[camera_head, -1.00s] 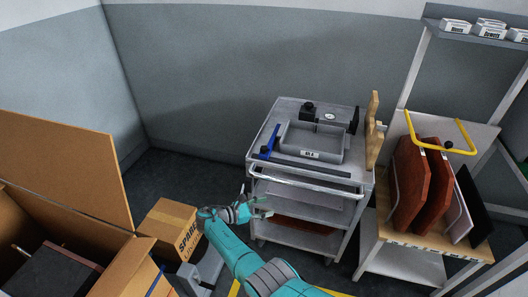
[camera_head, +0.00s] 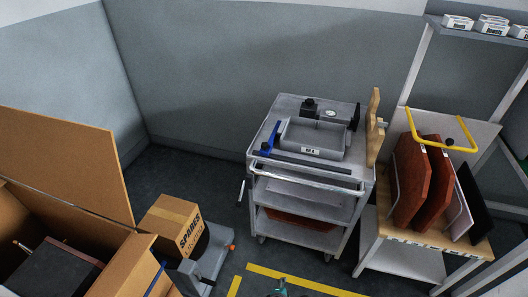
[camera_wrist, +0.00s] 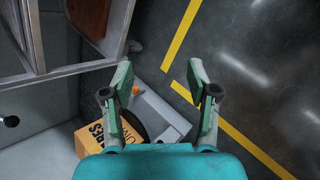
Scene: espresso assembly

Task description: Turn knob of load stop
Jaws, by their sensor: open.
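I cannot tell for certain which part is the load stop. A black knob (camera_head: 309,105) stands on the fixture at the back of the grey cart, and a black clamp-like piece (camera_head: 355,117) is at its right. A small orange knob-like end (camera_head: 231,247) shows on a grey floor unit (camera_head: 212,255) beside the spares box. That floor unit also shows in the wrist view (camera_wrist: 160,112), beyond the fingers. My gripper (camera_wrist: 161,72) is open and empty, pointing down towards the floor. In the head view only a sliver of my arm shows at the bottom edge.
The grey cart (camera_head: 305,189) holds a labelled tray (camera_head: 311,153) and a blue bar (camera_head: 270,138). A spares box (camera_head: 170,226) and a large open carton (camera_head: 66,160) are at left. A rack with brown panels (camera_head: 410,180) is at right. Yellow-lined floor (camera_head: 305,281) is clear.

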